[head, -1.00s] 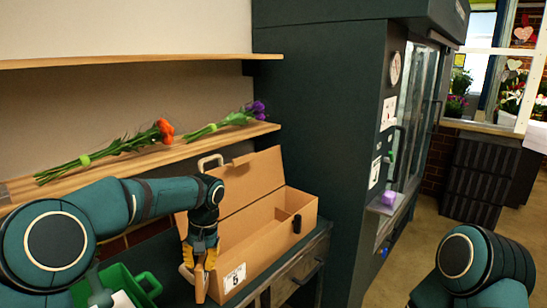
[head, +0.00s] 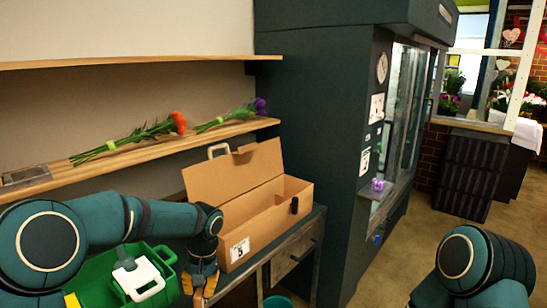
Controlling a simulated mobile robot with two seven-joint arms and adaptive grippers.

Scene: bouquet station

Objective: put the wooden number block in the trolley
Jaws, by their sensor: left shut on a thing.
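My left gripper (head: 200,282) is low in the head view, in front of the cardboard box, with its yellow-grey fingers pointing down. It is shut on a narrow brown piece (head: 198,298), which looks like the wooden number block. The fingers cover much of it, and no number shows on it. My right gripper is out of view; only part of my right arm shows at the lower right. I cannot make out a trolley for certain.
An open cardboard box (head: 222,187) with a "5" label (head: 240,249) stands on the dark bench (head: 298,250). A green tub (head: 97,280) with a white-handled thing (head: 138,277) is at lower left. Flowers (head: 140,135) lie on the shelf (head: 135,158). Floor (head: 410,245) is clear at right.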

